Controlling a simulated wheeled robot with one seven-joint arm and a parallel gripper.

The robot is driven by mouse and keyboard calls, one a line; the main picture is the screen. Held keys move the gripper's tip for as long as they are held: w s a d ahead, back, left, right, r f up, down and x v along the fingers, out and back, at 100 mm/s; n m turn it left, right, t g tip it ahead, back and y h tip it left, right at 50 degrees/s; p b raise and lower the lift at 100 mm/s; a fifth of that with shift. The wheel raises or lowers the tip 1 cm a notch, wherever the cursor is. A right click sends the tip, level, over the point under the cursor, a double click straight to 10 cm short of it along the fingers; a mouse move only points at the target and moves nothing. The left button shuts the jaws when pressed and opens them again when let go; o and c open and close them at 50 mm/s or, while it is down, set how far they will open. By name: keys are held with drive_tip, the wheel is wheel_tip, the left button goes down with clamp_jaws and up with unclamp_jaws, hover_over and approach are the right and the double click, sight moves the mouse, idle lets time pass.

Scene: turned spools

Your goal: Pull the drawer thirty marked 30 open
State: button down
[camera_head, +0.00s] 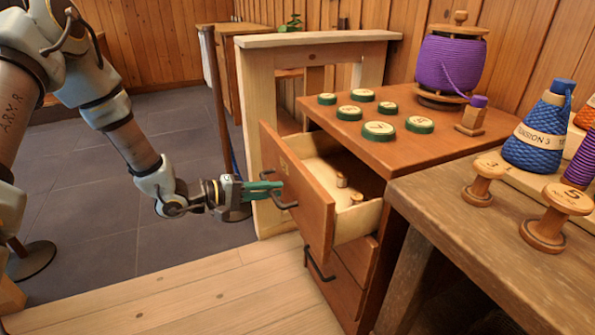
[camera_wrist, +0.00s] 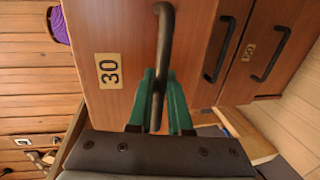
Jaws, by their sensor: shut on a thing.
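The drawer marked 30 (camera_head: 301,198) is the top drawer of a reddish-brown cabinet and stands well out, its pale inside showing. Its number plate (camera_wrist: 109,70) reads 30 in the wrist view. Its dark bar handle (camera_wrist: 164,50) lies between the green fingers of my gripper (camera_wrist: 160,100), which are shut on it. In the head view my gripper (camera_head: 262,189) reaches the handle from the left. Small wooden spools (camera_head: 342,180) stand inside the drawer.
A lower drawer (camera_head: 335,280) with its own dark handle sits below. Green-rimmed discs (camera_head: 379,131) and a purple spool (camera_head: 450,62) stand on the cabinet top. A wooden bench (camera_head: 480,230) with spools is close at right. Grey floor at left is mostly open.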

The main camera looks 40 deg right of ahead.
drive_tip(key=f+p+v, duration=0.2)
drive_tip(key=p+v, duration=0.1)
drive_tip(key=v, duration=0.8)
drive_tip(key=shift+f, duration=0.2)
drive_tip(key=shift+w+a, duration=0.1)
drive_tip(key=c, duration=0.8)
unclamp_jaws()
drive_tip(key=shift+c, duration=0.2)
drive_tip(key=v, duration=1)
drive_tip(key=shift+w+a+p, duration=0.2)
drive_tip(key=shift+a+p, duration=0.1)
drive_tip(key=shift+a, duration=0.05)
drive_tip(key=shift+r, duration=0.1)
